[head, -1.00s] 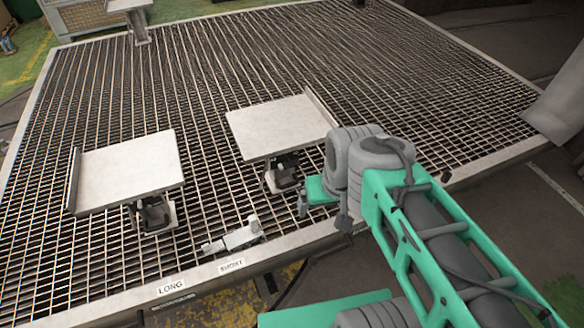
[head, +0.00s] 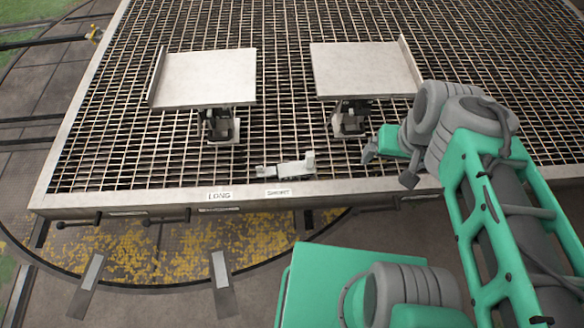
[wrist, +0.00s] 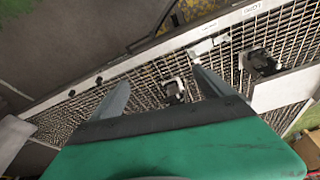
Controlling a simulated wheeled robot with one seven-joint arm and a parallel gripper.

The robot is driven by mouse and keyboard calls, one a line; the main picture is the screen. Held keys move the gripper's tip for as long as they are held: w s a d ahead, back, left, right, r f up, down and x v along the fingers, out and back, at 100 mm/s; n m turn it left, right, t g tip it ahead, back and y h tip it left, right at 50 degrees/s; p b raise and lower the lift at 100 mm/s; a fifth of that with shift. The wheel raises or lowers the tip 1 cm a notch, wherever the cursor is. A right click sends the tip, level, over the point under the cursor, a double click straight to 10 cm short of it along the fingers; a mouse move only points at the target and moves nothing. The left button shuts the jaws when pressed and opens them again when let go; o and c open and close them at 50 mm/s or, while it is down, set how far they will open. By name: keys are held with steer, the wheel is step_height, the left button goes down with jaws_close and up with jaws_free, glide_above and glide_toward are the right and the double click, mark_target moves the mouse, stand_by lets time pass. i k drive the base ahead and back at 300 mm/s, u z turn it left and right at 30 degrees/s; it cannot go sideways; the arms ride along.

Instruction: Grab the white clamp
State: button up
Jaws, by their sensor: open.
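The white clamp (head: 288,167) lies on the metal grating near its front edge, just behind the "SHORT" label. In the wrist view the clamp (wrist: 206,46) shows beyond the tip of the right finger. My gripper (head: 370,155) is to the right of the clamp in the head view, apart from it. In the wrist view my gripper (wrist: 160,88) has its two fingers spread with nothing between them. The grip of the fingers is partly hidden by my arm in the head view.
Two pale plates on stands, left (head: 205,77) and right (head: 365,70), rise from the grating (head: 110,160) behind the clamp. A metal rim (head: 150,198) with "LONG" (head: 219,195) and "SHORT" (head: 278,192) labels borders the front. The grating left of the clamp is clear.

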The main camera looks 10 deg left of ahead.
mark_target(305, 169)
steer(key=u, duration=4.2)
steer(key=k, duration=0.55)
steer(key=z, duration=1.1)
